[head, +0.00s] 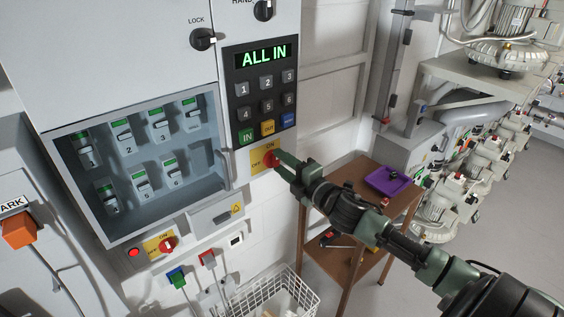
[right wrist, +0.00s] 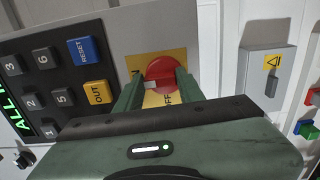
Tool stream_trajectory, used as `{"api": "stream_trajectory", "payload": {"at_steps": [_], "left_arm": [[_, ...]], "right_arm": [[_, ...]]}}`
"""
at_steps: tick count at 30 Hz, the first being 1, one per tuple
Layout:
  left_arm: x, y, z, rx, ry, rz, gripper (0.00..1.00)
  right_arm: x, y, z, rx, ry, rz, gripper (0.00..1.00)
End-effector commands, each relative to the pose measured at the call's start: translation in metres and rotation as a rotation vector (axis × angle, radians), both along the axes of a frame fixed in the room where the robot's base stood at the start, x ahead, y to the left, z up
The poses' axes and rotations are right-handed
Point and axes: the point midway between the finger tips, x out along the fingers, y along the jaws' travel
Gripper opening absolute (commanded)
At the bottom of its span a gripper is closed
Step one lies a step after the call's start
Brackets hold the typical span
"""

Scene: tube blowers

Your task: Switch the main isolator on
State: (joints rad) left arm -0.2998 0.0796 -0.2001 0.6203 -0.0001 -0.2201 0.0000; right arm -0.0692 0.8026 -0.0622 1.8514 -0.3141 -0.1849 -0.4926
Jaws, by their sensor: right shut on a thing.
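A red rotary knob (head: 270,158) sits on a yellow plate (head: 256,170) marked ON and OFF, below the keypad. My right gripper (head: 279,157) is shut on this knob; in the right wrist view its green fingers stand on both sides of the red knob (right wrist: 162,70). A white mark on the knob lies between the ON and OFF lettering, which the fingers partly cover. A second red knob (head: 168,244) on a yellow ON/OFF plate sits lower left, beside a lit red lamp (head: 134,253). I cannot tell from labels which is the main isolator. My left gripper is not in view.
The keypad's display (head: 264,55) reads ALL IN. A grey box with a yellow warning label (head: 215,217) is below. A wire basket (head: 290,290) and a wooden trolley (head: 365,180) stand nearby.

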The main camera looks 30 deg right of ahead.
Motion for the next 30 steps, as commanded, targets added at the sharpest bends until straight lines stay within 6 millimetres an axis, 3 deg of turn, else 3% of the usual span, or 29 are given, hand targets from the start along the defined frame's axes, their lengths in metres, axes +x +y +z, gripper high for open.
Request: {"api": "stream_trajectory", "payload": {"at_steps": [18,19,21,30], "left_arm": [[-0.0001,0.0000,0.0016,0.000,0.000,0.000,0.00],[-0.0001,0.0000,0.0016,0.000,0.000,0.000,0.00],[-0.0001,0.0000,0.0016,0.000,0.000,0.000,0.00],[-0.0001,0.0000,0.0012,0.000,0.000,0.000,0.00]], "right_arm": [[0.0004,-0.0013,0.0011,0.043,0.001,-0.002,0.00],[0.0004,-0.0013,0.0011,0.043,0.001,-0.002,0.44],[0.0004,-0.0012,0.0009,0.042,0.001,-0.002,0.60],[-0.0004,-0.0006,-0.0002,0.040,0.003,-0.001,0.60]]}}
